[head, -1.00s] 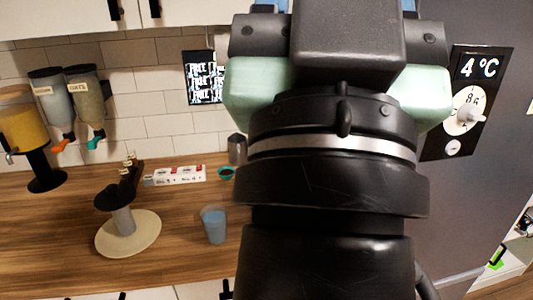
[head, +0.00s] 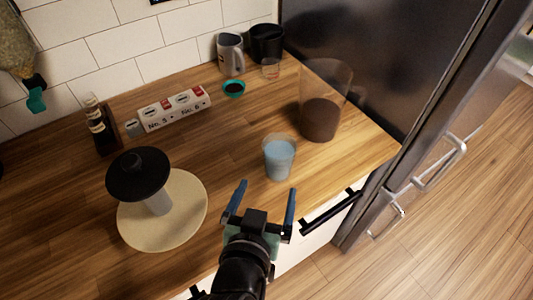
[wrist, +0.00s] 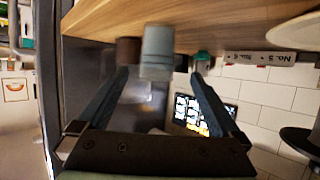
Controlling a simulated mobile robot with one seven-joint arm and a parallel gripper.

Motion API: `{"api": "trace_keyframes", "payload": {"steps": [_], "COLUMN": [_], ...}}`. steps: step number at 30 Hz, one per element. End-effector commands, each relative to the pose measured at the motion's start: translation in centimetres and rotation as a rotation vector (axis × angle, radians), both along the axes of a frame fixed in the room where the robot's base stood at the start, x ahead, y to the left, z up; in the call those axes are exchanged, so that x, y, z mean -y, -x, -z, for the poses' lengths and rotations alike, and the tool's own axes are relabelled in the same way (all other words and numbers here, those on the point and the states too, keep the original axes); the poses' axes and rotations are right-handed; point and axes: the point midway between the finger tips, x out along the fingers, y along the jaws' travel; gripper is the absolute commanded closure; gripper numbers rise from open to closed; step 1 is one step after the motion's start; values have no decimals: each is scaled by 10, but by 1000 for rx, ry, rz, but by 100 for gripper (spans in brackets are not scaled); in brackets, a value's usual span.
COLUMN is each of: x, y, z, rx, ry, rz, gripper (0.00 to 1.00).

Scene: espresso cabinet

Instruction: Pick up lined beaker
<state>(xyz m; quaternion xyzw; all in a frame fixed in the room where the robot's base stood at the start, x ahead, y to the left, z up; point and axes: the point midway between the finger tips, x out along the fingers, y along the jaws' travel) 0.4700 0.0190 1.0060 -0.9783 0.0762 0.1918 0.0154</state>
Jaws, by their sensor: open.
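A clear beaker with pale blue contents (head: 279,160) stands upright on the wooden counter near its front edge. Any lines on it are too small to make out. My gripper (head: 267,188) is open and empty, its two blue fingers pointing toward this beaker from the front edge, apart from it. In the wrist view the beaker (wrist: 157,48) appears just beyond and between the fingertips of my gripper (wrist: 159,76). A large clear container with brown contents (head: 321,118) stands behind and to the right. A small clear glass (head: 270,69) stands farther back.
A labelled white block (head: 175,108) lies by the wall. A round cream base (head: 185,217) with a black-topped stand is left. The dark fridge (head: 390,65) bounds the right.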

Motion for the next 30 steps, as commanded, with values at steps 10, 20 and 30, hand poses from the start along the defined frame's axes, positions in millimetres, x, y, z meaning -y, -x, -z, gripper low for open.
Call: {"api": "trace_keyframes", "payload": {"steps": [10, 20, 30], "x": [9, 13, 19], "y": [-49, -71, -109], "z": [23, 33, 48], "rx": [-7, -7, -6], "ry": [1, 2, 1], "rz": [2, 2, 1], "gripper": [0, 0, 0]}}
